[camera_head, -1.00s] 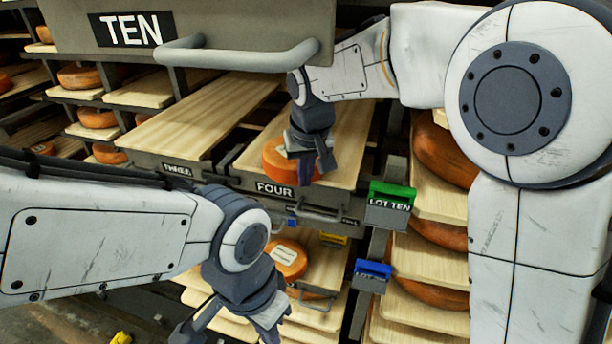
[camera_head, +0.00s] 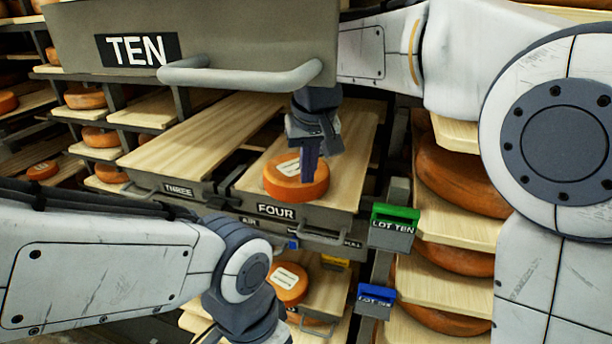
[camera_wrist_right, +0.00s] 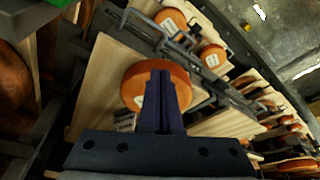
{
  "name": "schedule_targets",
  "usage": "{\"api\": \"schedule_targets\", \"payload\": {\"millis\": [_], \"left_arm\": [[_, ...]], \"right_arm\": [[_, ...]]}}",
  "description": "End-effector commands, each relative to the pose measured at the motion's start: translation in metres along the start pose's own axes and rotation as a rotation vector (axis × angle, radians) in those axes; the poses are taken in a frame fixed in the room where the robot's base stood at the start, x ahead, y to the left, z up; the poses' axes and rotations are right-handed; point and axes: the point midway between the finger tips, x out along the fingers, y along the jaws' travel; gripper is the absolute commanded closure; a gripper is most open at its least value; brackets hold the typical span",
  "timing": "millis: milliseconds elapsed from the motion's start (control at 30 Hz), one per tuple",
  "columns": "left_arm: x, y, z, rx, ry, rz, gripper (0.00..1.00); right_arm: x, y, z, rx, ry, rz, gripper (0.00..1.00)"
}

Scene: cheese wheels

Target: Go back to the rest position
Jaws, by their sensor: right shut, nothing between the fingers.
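My right gripper (camera_head: 310,178) hangs fingers-down in front of the orange cheese wheel (camera_head: 282,186) on the board of the drawer marked FOUR (camera_head: 335,135). Its fingers are together and overlap the wheel in the picture; I cannot tell if they touch it. A pale label shows on the wheel's top. The right wrist view shows the shut fingers (camera_wrist_right: 163,98) against the same wheel (camera_wrist_right: 133,90), with nothing between them. My left arm reaches in from the left; its wrist is at the bottom edge and its fingertips are cut off.
The drawer front marked TEN (camera_head: 250,35) hangs close above, its handle (camera_head: 240,75) jutting forward. An empty drawer board marked THREE (camera_head: 205,135) lies left. Another wheel (camera_head: 290,283) lies below.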

Motion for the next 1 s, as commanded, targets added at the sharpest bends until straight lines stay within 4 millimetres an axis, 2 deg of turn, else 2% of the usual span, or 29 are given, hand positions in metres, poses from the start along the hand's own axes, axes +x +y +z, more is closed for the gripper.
{"api": "schedule_targets", "payload": {"millis": [133, 267, 367, 600, 700, 833, 1000], "left_arm": [[0.004, 0.000, 0.000, 0.000, 0.000, 0.000, 1.00], [0.008, -0.001, 0.000, 0.000, 0.000, 0.000, 1.00], [0.012, -0.001, 0.001, 0.001, 0.000, 0.000, 1.00], [0.021, -0.002, 0.001, 0.001, 0.000, 0.000, 1.00], [0.023, -0.002, 0.001, 0.001, 0.000, 0.000, 1.00], [0.024, -0.002, 0.001, 0.001, 0.000, 0.000, 1.00], [0.024, -0.002, 0.001, 0.001, 0.000, 0.000, 1.00]], "right_arm": [[0.004, -0.009, 0.025, -0.040, -0.025, -0.015, 1.00], [0.019, -0.022, 0.074, -0.114, -0.069, -0.043, 1.00], [0.032, -0.029, 0.118, -0.176, -0.104, -0.067, 1.00], [0.067, -0.031, 0.244, -0.334, -0.199, -0.122, 1.00], [0.077, -0.026, 0.281, -0.377, -0.227, -0.135, 1.00], [0.084, -0.021, 0.306, -0.405, -0.246, -0.143, 1.00], [0.086, -0.020, 0.312, -0.412, -0.252, -0.144, 1.00]]}}
